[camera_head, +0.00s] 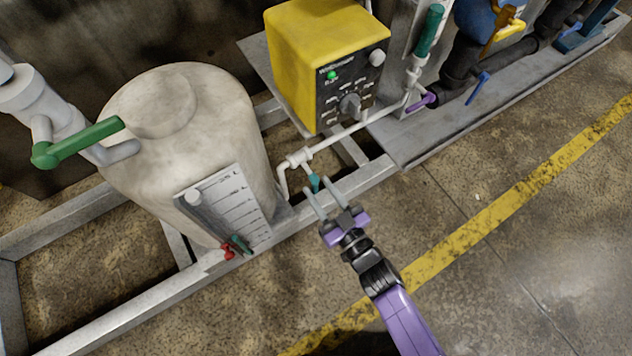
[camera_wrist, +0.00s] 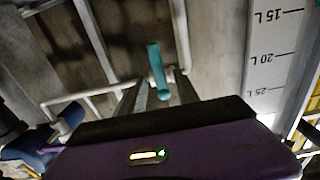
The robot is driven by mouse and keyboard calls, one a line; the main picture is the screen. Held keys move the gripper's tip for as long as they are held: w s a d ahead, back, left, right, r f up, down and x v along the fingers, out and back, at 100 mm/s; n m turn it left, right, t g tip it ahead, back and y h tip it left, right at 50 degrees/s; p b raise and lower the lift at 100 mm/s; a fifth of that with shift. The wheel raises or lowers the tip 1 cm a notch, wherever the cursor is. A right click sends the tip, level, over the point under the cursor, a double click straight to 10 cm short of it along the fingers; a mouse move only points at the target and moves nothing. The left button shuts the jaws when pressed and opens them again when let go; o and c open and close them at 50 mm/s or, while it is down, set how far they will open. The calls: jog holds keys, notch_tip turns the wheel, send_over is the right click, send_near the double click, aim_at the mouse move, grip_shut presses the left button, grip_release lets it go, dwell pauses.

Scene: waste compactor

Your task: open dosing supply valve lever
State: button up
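A short teal valve lever (camera_head: 314,181) sits on the white pipe (camera_head: 293,160) between the tank and the yellow control box. In the wrist view the teal lever (camera_wrist: 158,72) stands out in front of the pipe, its near end between my two fingers. My gripper (camera_head: 318,187) is open, with grey fingertips at the lever's end, one on each side in the picture. In the wrist view my gripper (camera_wrist: 159,92) shows no clear contact with the lever. The purple gripper body hides what is below.
A beige tank (camera_head: 180,120) with a litre scale and a green handle (camera_head: 75,143) stands left. The yellow control box (camera_head: 325,50) is behind the pipe. A metal frame rail (camera_head: 345,185) runs below. Purple (camera_head: 428,100) and blue (camera_head: 478,87) levers are right. The front floor is clear.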

jog(key=shift+x, duration=1.2)
grip_shut()
dwell(0.6)
